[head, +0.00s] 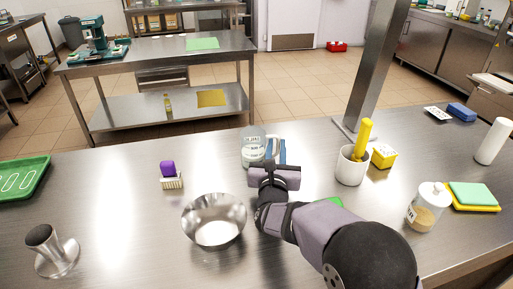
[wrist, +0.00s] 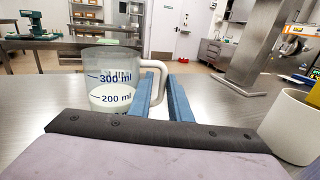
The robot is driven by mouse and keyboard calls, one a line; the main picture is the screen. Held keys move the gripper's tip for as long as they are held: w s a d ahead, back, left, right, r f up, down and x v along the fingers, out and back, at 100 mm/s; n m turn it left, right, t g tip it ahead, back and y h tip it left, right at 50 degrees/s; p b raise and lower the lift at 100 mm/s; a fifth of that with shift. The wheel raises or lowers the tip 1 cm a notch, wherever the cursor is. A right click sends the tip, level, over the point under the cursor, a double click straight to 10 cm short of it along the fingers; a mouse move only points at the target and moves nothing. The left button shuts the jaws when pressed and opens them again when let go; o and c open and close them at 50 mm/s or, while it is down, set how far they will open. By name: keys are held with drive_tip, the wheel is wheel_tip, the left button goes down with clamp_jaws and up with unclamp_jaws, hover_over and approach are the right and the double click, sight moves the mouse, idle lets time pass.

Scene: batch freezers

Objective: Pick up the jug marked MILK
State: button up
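A clear measuring jug (head: 250,150) with white liquid stands upright on the steel table, just beyond my gripper. In the wrist view the jug (wrist: 108,80) shows "300 ml" and "200 ml" marks, with its pale handle (wrist: 162,70) pointing right. I cannot read the word MILK on it. My gripper (wrist: 160,85) has two blue fingers standing apart, with the handle in the gap between them. A gap shows beside the handle, so the fingers look open around it. In the head view my gripper (head: 276,150) is just right of the jug's body.
A steel bowl (head: 214,220) lies left of my arm, and a purple-handled brush (head: 170,175) farther left. A white pot (head: 350,168) with a yellow-handled tool, a yellow box (head: 383,157) and a lidded bottle (head: 427,208) stand right. A steel post (head: 376,70) rises behind the pot.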

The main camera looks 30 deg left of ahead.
drive_tip(key=shift+p+x, duration=1.1)
drive_tip(key=shift+x, duration=1.75)
drive_tip(key=shift+d+f, duration=0.15)
clamp_jaws()
